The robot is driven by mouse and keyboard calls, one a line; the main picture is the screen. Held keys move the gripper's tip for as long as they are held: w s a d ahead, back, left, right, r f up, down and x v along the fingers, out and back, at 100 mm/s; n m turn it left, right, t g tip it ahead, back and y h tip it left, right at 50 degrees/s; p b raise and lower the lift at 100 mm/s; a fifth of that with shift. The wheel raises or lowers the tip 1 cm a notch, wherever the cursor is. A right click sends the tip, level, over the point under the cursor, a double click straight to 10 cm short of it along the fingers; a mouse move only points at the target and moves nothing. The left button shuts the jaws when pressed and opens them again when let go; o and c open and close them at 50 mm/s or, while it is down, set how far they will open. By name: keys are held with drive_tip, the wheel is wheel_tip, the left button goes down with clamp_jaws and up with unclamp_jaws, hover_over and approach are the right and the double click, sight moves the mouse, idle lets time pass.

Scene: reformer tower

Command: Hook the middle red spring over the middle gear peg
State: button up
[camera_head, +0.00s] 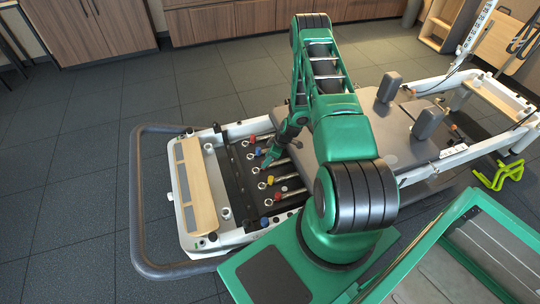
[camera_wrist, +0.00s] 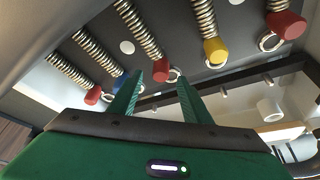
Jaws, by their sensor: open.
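My gripper (camera_wrist: 159,78) is open in the wrist view, with one finger on each side of the middle red spring's red end cap (camera_wrist: 160,70). The cap shows between the fingertips; I cannot tell if they touch it. Its metal coil (camera_wrist: 138,30) runs up and left, and a small end ring (camera_wrist: 174,74) sits beside the cap. A dark bar with small pegs (camera_wrist: 224,92) lies below the springs; the middle gear peg is not clearly distinguishable. In the head view my gripper (camera_head: 267,164) reaches down among the springs, largely hiding the middle one.
Neighbouring springs lie close by: blue (camera_wrist: 122,82) to the left, yellow (camera_wrist: 215,50) to the right, with further red ones (camera_wrist: 93,96) outside. The wooden footrest (camera_head: 200,185) and dark foot frame (camera_head: 137,200) stand left of the springs. The floor further left is clear.

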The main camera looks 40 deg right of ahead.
drive_tip(key=shift+x, duration=2.3)
clamp_jaws()
